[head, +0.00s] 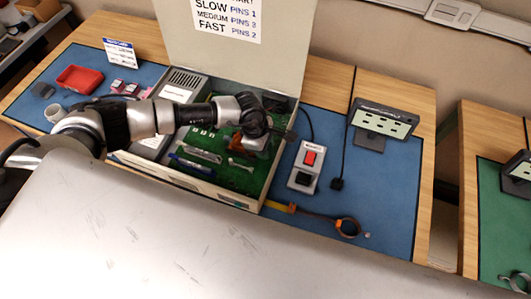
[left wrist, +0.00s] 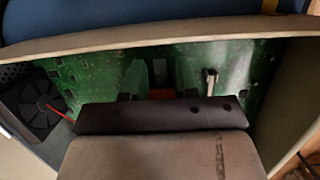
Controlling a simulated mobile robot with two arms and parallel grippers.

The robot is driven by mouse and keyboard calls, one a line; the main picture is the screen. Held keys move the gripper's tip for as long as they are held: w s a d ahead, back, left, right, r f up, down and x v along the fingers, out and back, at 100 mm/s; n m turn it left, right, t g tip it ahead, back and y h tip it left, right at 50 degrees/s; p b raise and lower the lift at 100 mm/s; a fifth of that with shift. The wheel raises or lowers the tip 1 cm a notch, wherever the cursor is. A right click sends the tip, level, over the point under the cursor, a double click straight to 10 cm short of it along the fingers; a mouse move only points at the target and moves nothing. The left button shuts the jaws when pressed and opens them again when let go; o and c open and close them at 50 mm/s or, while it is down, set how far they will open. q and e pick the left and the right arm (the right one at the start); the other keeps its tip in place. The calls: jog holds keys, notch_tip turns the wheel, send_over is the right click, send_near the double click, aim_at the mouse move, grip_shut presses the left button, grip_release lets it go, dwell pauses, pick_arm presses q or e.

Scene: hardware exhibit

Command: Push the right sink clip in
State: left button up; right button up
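The open computer case (head: 232,203) holds a green circuit board (head: 234,181). My left arm reaches over the case, and its gripper (head: 257,142) is low over the board's back right part. An orange-brown part, perhaps the sink (head: 237,143), shows beside the gripper; a red patch of it shows in the left wrist view (left wrist: 161,93). A small pale upright lever (left wrist: 210,77), perhaps the right clip, stands on the board in that view. Its contact with the gripper cannot be made out. The dark gripper body hides the area below, and the finger opening is unclear. My right gripper is not in view.
A black fan (left wrist: 40,108) is at the left in the wrist view. The raised lid (head: 235,50) stands behind. A red tray (head: 79,79) is at left.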

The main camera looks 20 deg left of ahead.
pick_arm(q)
jog(key=c, duration=0.4)
jog(key=shift+w+a+r, duration=0.1)
jog(key=shift+a+r, duration=0.6)
dwell(1.3)
jog(key=o, duration=0.4)
jog(key=shift+c, duration=0.2)
dwell(0.4)
